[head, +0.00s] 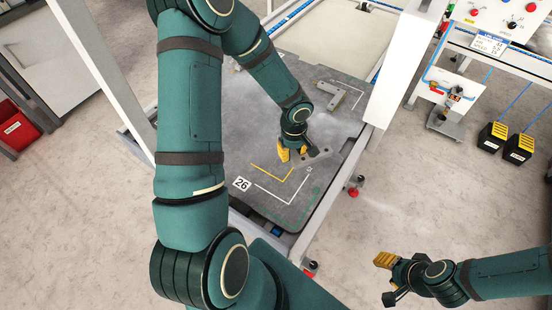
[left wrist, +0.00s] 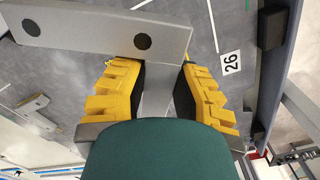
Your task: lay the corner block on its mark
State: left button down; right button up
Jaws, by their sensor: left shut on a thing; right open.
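A grey L-shaped corner block with dark round holes (left wrist: 100,28) is in my left gripper (left wrist: 160,82). One leg runs between the yellow fingers, and the other crosses in front of the fingertips. In the head view my left gripper (head: 292,154) is over the grey board, with part of the block (head: 319,159) showing to its right. I cannot tell the gap below the block. A yellow L-shaped line (head: 280,181) lies on the board just nearer than the gripper, and a white corner line (head: 287,203) lies beyond it toward the front edge. My right gripper (head: 388,279) is open and empty, away from the board.
A white frame post (head: 392,85) stands at the right. Black and yellow boxes (head: 518,150) sit on the floor farther right.

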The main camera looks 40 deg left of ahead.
pick_arm(q)
jog(key=s+a+f+n, duration=0.2)
jog(key=a+f+n, duration=0.1)
jog(key=a+n, duration=0.3)
jog(key=b, duration=0.2)
send_over(273, 171)
jog(key=shift+n, duration=0.4)
notch_tip(273, 171, down, 6)
jog(key=shift+f, duration=1.95)
jog(key=shift+f+b, duration=0.15)
jog(key=shift+b, duration=0.3)
jog(key=c, duration=0.8)
grip_release()
jog(key=shift+s, duration=0.1)
jog(key=shift+c, duration=0.2)
